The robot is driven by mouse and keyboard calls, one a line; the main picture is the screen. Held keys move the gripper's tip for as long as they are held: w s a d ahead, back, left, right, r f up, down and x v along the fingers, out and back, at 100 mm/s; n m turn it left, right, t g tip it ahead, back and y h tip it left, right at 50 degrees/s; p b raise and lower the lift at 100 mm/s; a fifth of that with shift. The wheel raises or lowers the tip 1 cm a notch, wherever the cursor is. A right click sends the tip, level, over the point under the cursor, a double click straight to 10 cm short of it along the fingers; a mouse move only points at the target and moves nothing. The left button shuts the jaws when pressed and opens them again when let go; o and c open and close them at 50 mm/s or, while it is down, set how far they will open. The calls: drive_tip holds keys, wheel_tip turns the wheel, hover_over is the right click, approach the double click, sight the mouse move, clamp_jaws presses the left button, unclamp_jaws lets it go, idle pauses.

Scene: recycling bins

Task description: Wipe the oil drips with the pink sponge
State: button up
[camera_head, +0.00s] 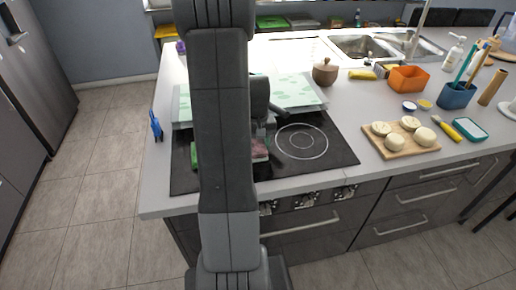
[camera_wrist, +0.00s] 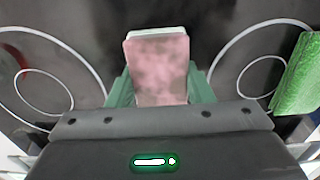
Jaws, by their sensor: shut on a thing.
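The pink sponge (camera_wrist: 158,62) is between the green fingers of my gripper (camera_wrist: 159,88), which is shut on it. It has darker smudges on its face and a pale far edge. In the head view the pink sponge (camera_head: 260,151) shows just right of my arm, low over the black cooktop (camera_head: 335,150). I cannot tell whether it touches the surface. No oil drips can be made out clearly; my arm hides part of the cooktop.
A green block (camera_wrist: 301,78) lies right of the gripper in the wrist view. A board with dough balls (camera_head: 398,152), an orange container (camera_head: 408,79) and a brown lidded pot (camera_head: 325,72) stand to the right. A blue object (camera_head: 156,126) is at the counter's left edge.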

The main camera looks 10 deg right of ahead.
sight(261, 166)
drive_tip(key=shift+w+a+r, duration=0.1)
drive_tip(key=shift+w, duration=1.9)
drive_tip(key=shift+s+f, duration=0.2)
drive_tip(key=shift+s, duration=0.75)
drive_tip(key=shift+s+d+r+b, duration=0.1)
drive_tip(key=shift+s+b, duration=0.3)
drive_tip(key=shift+s, duration=1.7)
drive_tip(key=shift+s+d+b, duration=0.1)
drive_tip(key=shift+s+b, duration=0.3)
drive_tip(key=shift+s, duration=1.7)
drive_tip(key=shift+w+r, duration=0.1)
wheel_tip(261, 166, up, 7)
drive_tip(key=p, duration=0.5)
